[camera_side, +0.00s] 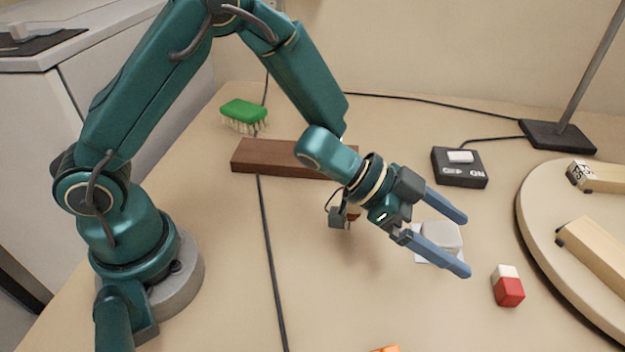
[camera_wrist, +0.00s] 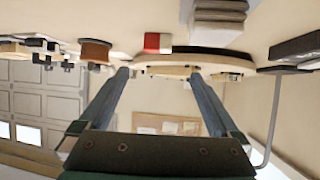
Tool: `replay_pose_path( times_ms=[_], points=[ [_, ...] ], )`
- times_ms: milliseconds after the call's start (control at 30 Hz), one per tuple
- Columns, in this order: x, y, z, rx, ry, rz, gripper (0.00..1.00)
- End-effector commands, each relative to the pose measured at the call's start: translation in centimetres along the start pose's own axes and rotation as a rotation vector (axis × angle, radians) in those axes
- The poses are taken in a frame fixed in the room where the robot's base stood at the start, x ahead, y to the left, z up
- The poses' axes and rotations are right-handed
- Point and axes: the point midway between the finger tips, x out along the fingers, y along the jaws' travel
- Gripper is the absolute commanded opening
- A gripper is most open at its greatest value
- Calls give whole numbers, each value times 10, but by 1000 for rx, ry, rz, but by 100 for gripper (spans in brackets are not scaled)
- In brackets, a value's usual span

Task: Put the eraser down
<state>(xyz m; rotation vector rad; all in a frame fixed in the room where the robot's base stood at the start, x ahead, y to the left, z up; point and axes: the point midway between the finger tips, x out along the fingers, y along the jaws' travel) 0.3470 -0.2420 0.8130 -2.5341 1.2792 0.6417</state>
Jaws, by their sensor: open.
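A small block, red with a white end, looks like the eraser (camera_side: 509,291). It rests on the bench at the right in the side view, just past my fingertips. It also shows in the wrist view (camera_wrist: 158,43), at the top middle. My gripper (camera_side: 467,246) is open and empty, its two blue fingers apart and pointing right. In the wrist view my gripper (camera_wrist: 158,76) has its fingertips apart, with the eraser appearing beyond the gap. The eraser is not between the fingers.
A rounded light grey object (camera_side: 441,236) on a white square lies behind my fingers. A round wooden board (camera_side: 535,205) with wooden blocks is at the right. A black switch box (camera_side: 460,178), a brown plank (camera_side: 262,158) and a green brush (camera_side: 243,111) are further back. The front bench is mostly clear.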

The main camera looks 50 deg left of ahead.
Motion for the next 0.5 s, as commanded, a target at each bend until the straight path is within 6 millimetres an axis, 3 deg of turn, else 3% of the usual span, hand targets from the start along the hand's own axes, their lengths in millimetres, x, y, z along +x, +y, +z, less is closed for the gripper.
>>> replay_pose_path(
  times_ms=[167, 333, 500],
  points=[
    [-28, -36, -17, -3, -37, -177, 98],
    [-94, -81, -28, -69, -137, -458, 98],
    [-168, -92, -19, -205, -258, -661, 98]
  ],
)
